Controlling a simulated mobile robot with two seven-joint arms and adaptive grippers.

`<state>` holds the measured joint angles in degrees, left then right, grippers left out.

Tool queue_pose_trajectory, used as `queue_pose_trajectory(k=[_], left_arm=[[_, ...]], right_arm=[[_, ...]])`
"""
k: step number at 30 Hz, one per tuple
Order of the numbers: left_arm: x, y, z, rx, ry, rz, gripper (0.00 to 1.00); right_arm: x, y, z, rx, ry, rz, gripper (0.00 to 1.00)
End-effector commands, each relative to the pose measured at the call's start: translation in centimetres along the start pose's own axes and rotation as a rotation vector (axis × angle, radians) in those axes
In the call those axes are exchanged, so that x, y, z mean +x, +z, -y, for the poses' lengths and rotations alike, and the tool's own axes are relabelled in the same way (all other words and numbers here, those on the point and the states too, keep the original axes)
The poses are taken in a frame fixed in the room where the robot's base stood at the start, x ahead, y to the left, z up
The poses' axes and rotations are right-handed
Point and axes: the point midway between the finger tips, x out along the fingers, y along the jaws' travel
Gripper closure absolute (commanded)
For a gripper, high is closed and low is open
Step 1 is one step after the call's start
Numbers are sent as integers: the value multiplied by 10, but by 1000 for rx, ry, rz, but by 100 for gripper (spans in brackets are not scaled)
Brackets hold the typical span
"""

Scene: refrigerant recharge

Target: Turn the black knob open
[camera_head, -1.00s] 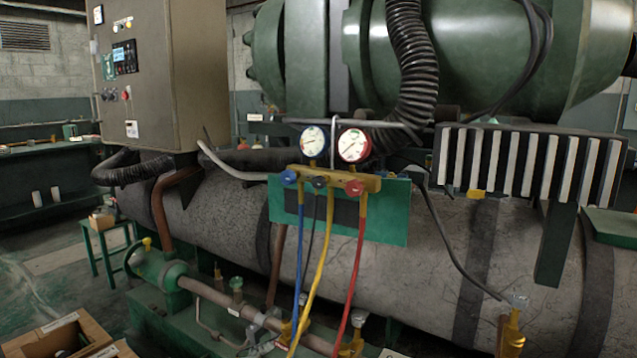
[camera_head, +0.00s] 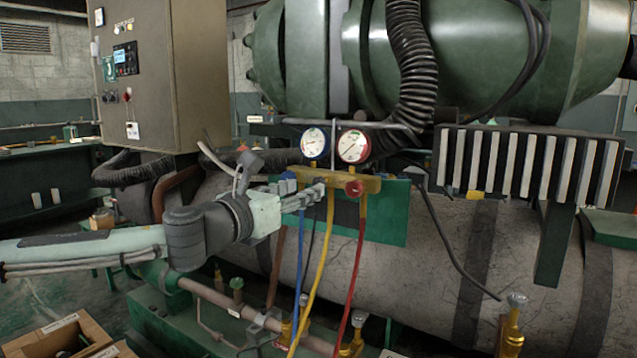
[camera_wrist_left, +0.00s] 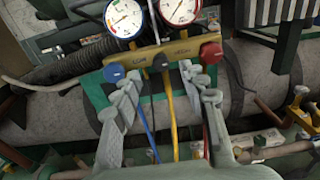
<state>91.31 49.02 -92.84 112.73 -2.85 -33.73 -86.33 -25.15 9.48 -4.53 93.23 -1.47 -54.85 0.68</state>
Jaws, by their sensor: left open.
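The brass manifold (camera_head: 372,185) carries the blue, black and red knobs under two dial gauges. In the left wrist view the black knob (camera_wrist_left: 160,63) is at the middle of the manifold (camera_wrist_left: 180,50), between the blue knob (camera_wrist_left: 113,73) and the red knob (camera_wrist_left: 211,52). My left gripper (camera_wrist_left: 160,75) is open, with a finger on each side of the black knob in that view. Whether either finger touches it I cannot tell. In the head view my left gripper (camera_head: 312,193) reaches the manifold from the left and hides the black knob. My right gripper is not in view.
Blue, yellow (camera_head: 322,250) and red (camera_head: 355,250) hoses hang below the manifold. A green panel (camera_head: 392,215) is behind it, in front of a large grey cylinder (camera_head: 440,240). The grey control cabinet (camera_head: 150,70) stands at the upper left.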

Motion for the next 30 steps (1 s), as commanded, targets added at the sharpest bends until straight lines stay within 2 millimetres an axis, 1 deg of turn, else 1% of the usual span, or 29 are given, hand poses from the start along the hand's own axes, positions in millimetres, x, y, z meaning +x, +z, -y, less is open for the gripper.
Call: queue_pose_trajectory(k=[2, 6, 9, 12, 17, 23, 26, 30], left_arm=[[13, 1, 2, -1, -2, 0, 57], [37, 1, 1, -2, 0, 1, 57], [51, 1, 1, -3, 0, 1, 57], [61, 1, 1, -5, 0, 1, 57], [68, 0, 1, -5, 0, 1, 57], [68, 0, 1, -5, 0, 1, 57], [68, 0, 0, -5, 0, 1, 69], [68, 0, 0, -5, 0, 1, 86]], right_arm=[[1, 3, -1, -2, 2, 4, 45], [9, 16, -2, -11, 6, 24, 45], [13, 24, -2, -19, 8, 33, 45], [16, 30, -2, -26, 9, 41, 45], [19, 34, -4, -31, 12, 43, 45], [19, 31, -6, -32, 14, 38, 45], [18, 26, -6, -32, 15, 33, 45], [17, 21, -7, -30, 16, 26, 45]])
